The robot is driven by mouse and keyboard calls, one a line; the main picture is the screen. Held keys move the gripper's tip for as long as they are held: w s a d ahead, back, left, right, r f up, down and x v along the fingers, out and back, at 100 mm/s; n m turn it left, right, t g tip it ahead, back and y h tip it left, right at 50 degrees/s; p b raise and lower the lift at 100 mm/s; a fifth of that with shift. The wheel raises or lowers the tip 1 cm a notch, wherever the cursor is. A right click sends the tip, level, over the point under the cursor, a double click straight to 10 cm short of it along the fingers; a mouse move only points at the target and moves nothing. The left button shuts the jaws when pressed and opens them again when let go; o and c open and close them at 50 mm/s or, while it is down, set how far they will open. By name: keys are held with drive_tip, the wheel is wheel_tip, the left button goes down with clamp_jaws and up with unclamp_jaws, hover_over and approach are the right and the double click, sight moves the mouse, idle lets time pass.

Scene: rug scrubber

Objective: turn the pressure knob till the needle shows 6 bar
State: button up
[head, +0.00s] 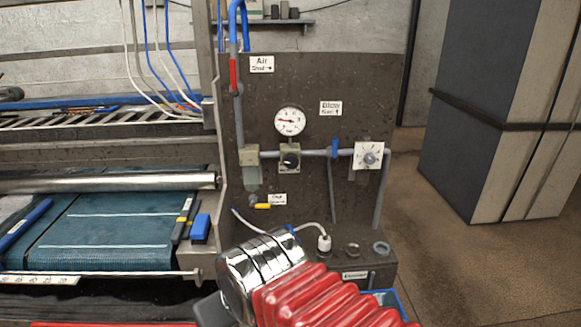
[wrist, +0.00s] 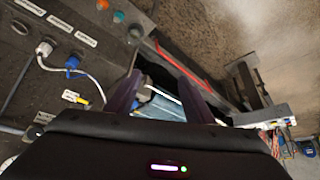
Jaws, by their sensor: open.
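The round white pressure gauge (head: 290,121) is on the dark panel in the head view. Its red needle points left; its figures are too small to read surely. A black knob (head: 290,160) sits right below the gauge on a pale block in the grey pipe. My gripper (wrist: 155,72) shows two dark purple fingers in the wrist view, apart with nothing held between them.
A white dial plate (head: 369,156) with a grey knob is right of the black knob. A blue valve handle (head: 335,148) and a yellow lever (head: 262,206) are nearby. A white plug (head: 324,243) with a cable stands on the ledge. A roller (head: 110,183) lies left; floor is clear right.

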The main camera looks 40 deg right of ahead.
drive_tip(key=shift+o, duration=0.5)
drive_tip(key=w+d+t+h, duration=0.1)
drive_tip(key=w+d+t, duration=0.2)
drive_tip(key=w+d, duration=0.3)
drive_tip(key=w, duration=0.4)
drive_tip(key=shift+w+r+m, duration=0.2)
drive_tip(key=shift+w+m, duration=0.05)
drive_tip(key=shift+m, duration=0.15)
drive_tip(key=w+d+r+m+t+h, duration=0.1)
drive_tip(key=w+d+r+t+h, duration=0.1)
drive_tip(key=d, duration=0.9)
drive_tip(key=w+d+r+m+t+h, duration=0.1)
drive_tip(key=w+d+h, duration=0.4)
drive_tip(key=d, duration=0.7)
drive_tip(key=r+t+h, duration=0.1)
drive_tip(key=t+h, duration=0.1)
drive_tip(key=shift+w+t, duration=0.2)
drive_tip(key=shift+t, duration=0.2)
drive_tip(key=shift+w+d, duration=0.1)
drive_tip(key=shift+d, duration=0.05)
